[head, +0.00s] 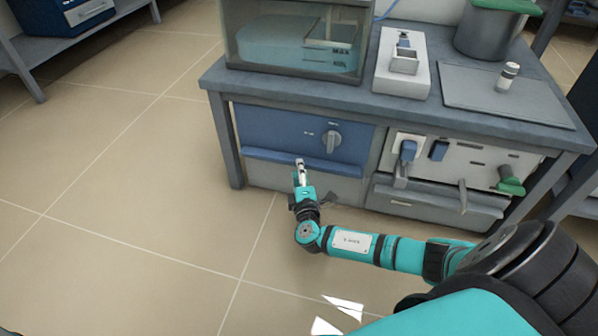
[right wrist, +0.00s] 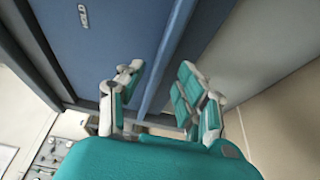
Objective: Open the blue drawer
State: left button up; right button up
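The blue drawer (head: 275,128) is a blue front panel with a grey knob (head: 331,141), set under the left part of the grey bench. A blue lip (head: 345,169) runs along its lower edge. The drawer looks shut. My right gripper (head: 300,168) is at the middle of this lip. In the right wrist view my right gripper (right wrist: 162,72) is open, its two teal fingers apart. The blue lip (right wrist: 178,50) runs between them, with one finger on each side. I cannot tell whether either finger touches it. My left gripper is not in view.
A white panel (head: 475,158) with green and blue handles and a grey drawer is on the right. On the bench (head: 390,108) stand a glass-fronted box (head: 295,40), a white device (head: 403,70) and a grey pot (head: 488,32). The tiled floor (head: 130,150) at left is clear.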

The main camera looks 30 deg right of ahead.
jog(key=shift+b+x, duration=0.3)
jog(key=shift+x, duration=0.95)
grip_shut()
